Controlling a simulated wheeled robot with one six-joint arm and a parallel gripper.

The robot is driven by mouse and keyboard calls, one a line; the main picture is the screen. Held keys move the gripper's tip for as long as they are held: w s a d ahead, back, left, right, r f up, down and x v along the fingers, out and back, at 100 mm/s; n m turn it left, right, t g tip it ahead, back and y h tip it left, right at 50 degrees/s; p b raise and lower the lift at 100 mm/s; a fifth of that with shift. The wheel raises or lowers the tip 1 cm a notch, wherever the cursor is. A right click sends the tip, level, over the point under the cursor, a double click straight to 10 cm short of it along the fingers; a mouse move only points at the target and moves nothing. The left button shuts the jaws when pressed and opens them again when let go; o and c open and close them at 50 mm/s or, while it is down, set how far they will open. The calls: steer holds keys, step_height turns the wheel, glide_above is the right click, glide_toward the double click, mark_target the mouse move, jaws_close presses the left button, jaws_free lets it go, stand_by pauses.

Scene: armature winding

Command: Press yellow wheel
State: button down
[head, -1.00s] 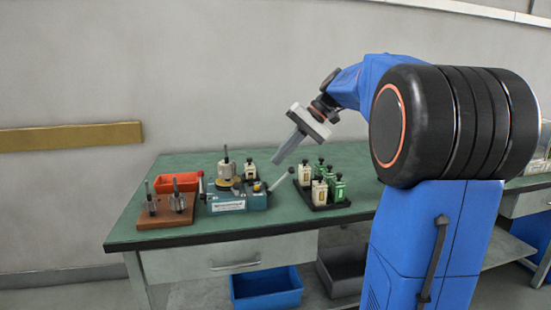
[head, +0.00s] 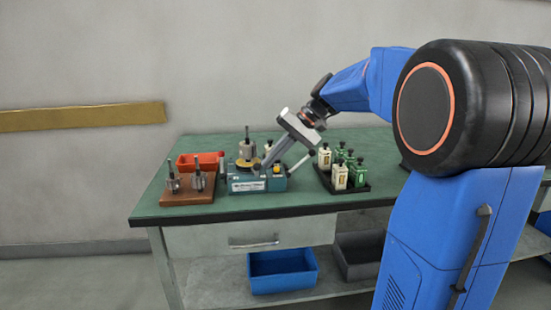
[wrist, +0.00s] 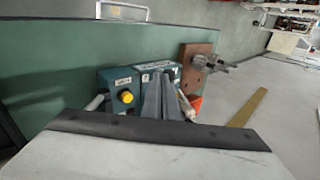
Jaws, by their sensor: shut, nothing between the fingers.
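The teal winding machine (head: 257,184) stands on the green table. A yellow wheel (head: 245,163) lies flat on its top left, under a pale cylinder with a shaft. A small yellow round knob (head: 277,169) is on its right part and shows in the wrist view (wrist: 126,97). My gripper (head: 264,168) is shut and empty. It slants down to the left over the machine top, between the wheel and the knob. In the wrist view, my fingers (wrist: 164,80) hide part of the machine, and the wheel cannot be made out. I cannot tell whether the tips touch it.
A brown block with metal tools (head: 188,188) and a red bin (head: 200,161) stand left of the machine. A dark tray (head: 343,186) with white and green pieces stands to its right. A lever with a white handle (head: 300,162) rises at the machine's right.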

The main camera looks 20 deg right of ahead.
steer(key=shift+s+a, duration=0.1)
steer(key=shift+a, duration=0.1)
stand_by(0.3)
steer(key=shift+s+a+m+t+h, duration=0.15)
steer(key=shift+a+m+t, duration=0.2)
steer(key=shift+a+m, duration=0.15)
steer(key=shift+s+a+m+t+h, duration=0.1)
steer(key=shift+a+m+t+h, duration=0.05)
steer(key=shift+a+m+t, duration=0.3)
steer(key=shift+a+m+t+h, duration=0.4)
steer(key=shift+a+m, duration=0.55)
steer(key=shift+a, duration=0.85)
steer(key=shift+a, duration=0.15)
